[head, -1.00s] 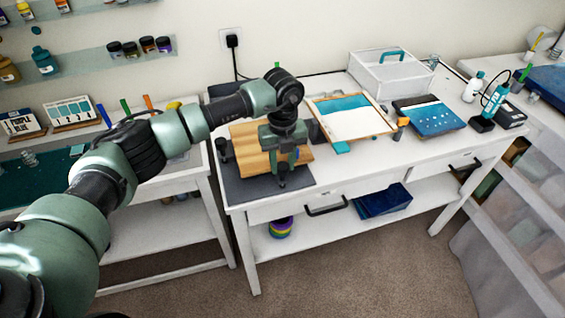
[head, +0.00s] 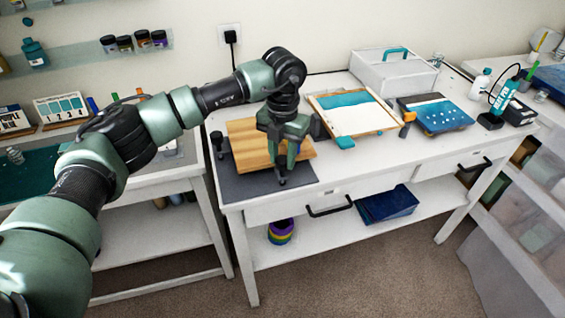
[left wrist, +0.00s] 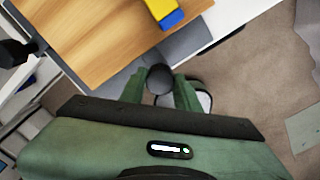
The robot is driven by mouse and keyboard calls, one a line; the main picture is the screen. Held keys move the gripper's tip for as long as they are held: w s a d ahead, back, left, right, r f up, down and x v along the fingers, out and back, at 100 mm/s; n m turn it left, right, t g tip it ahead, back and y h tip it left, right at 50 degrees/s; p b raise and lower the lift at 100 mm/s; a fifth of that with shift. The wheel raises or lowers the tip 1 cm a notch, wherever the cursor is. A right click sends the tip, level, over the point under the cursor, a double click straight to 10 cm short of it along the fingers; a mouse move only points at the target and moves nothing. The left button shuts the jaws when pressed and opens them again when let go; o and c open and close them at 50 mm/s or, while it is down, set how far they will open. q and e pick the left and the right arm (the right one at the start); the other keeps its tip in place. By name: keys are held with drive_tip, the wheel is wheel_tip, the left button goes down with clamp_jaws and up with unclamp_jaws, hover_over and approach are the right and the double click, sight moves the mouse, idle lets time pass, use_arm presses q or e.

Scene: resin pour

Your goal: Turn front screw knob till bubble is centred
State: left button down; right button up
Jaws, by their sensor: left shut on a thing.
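A wooden board (head: 248,143) sits raised over a dark grey mat (head: 240,186) on the white table. My left gripper (head: 281,178) reaches down at the board's front edge, shut on the front screw knob, a round dark knob (left wrist: 160,78) between the green fingers in the left wrist view. A yellow and blue block (left wrist: 165,12), apparently the level, lies on the board. My gripper mostly hides it in the head view, and its bubble cannot be read. Another black screw knob (head: 217,140) stands at the board's left. My right gripper is out of view.
A framed screen (head: 352,114) and a blue panel (head: 436,113) lie to the right on the table. A white box (head: 394,72) stands behind. Drawer handles (head: 328,207) stick out of the table front.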

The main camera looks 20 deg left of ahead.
sight(282, 159)
use_arm(q)
drive_tip(key=shift+m+b, duration=0.6)
drive_tip(key=shift+m, duration=0.4)
drive_tip(key=c, duration=1)
unclamp_jaws()
wheel_tip(282, 159, up, 8)
drive_tip(key=shift+f+b, duration=0.15)
drive_tip(key=shift+b, duration=0.8)
